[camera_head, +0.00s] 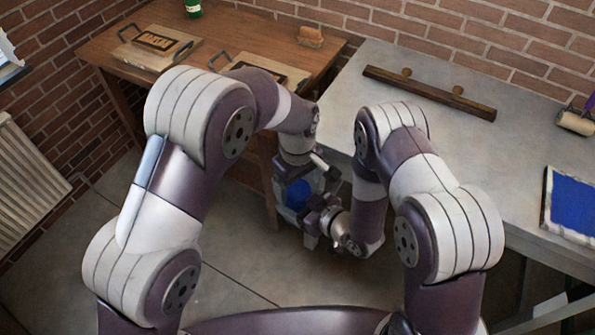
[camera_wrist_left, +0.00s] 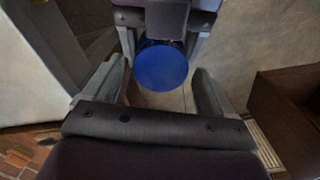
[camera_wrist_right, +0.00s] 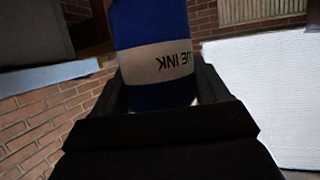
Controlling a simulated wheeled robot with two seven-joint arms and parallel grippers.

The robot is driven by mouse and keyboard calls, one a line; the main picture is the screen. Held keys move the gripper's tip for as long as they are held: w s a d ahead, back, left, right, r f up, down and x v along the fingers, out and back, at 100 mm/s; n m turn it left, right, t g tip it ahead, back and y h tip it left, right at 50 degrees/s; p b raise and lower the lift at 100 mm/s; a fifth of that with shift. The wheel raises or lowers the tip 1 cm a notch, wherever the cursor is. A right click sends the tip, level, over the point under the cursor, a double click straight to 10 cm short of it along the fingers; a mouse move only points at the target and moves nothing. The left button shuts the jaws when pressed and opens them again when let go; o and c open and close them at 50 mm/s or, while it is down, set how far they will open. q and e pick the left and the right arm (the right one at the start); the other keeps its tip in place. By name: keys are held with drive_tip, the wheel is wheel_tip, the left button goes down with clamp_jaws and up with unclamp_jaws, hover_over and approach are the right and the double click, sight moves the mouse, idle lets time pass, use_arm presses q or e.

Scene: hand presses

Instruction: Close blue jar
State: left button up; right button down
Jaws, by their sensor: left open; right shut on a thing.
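The blue jar (camera_wrist_right: 155,50) has a white band with "UE INK" lettering, upside down in the right wrist view. My right gripper (camera_wrist_right: 160,88) is shut on it, one finger on each side. In the left wrist view the jar's round blue top (camera_wrist_left: 161,68) faces the camera; I cannot tell whether it is a lid or ink. My left gripper (camera_wrist_left: 160,85) is open, its fingers apart on both sides of that top without visible contact. In the head view the jar (camera_head: 298,194) shows partly between the two grippers, above the floor.
A grey table (camera_head: 440,130) on the right holds a wooden bar (camera_head: 428,92), a roller (camera_head: 577,122) and a blue-inked tray (camera_head: 546,215).

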use_arm(q)
drive_tip(key=shift+f, duration=0.35)
drive_tip(key=c, duration=1.1)
drive_tip(key=m, duration=0.6)
drive_tip(key=o, duration=1.2)
drive_tip(key=shift+c, duration=0.2)
drive_tip(key=shift+r, duration=2.3)
drive_tip(key=shift+c, duration=0.3)
